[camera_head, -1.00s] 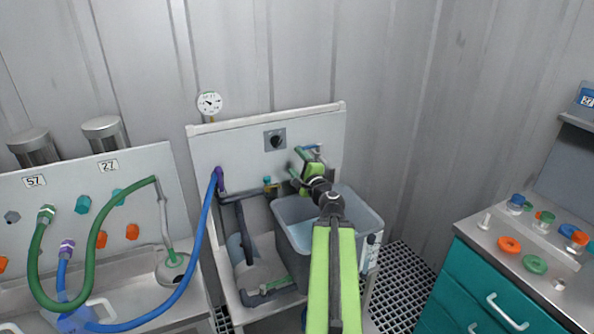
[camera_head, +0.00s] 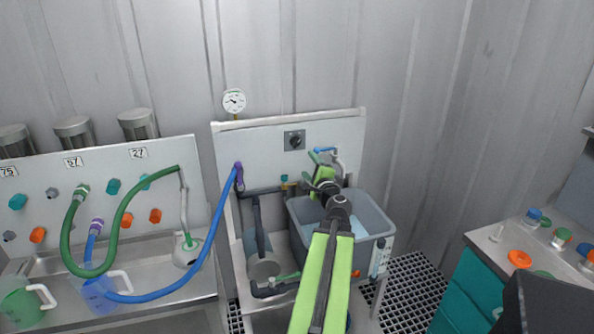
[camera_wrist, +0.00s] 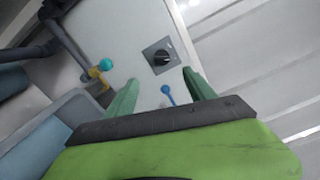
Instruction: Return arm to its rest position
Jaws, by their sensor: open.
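My green arm reaches up from the bottom of the head view toward the white back panel (camera_head: 262,150) of the sink unit. My gripper (camera_head: 320,158) is in front of that panel, above the grey tub (camera_head: 372,212). In the wrist view my gripper (camera_wrist: 158,92) shows two green fingers spread apart with nothing held between them. A blue-handled valve (camera_wrist: 168,95) shows between the fingers, behind them. A black rotary knob (camera_wrist: 161,57) on the panel is just beyond the fingertips.
A blue hose (camera_head: 217,225) and a green hose (camera_head: 128,205) loop at the left. A pressure gauge (camera_head: 234,101) tops the panel. A teal cabinet (camera_head: 470,290) with coloured caps stands at the right. A black floor grate (camera_head: 415,285) lies between.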

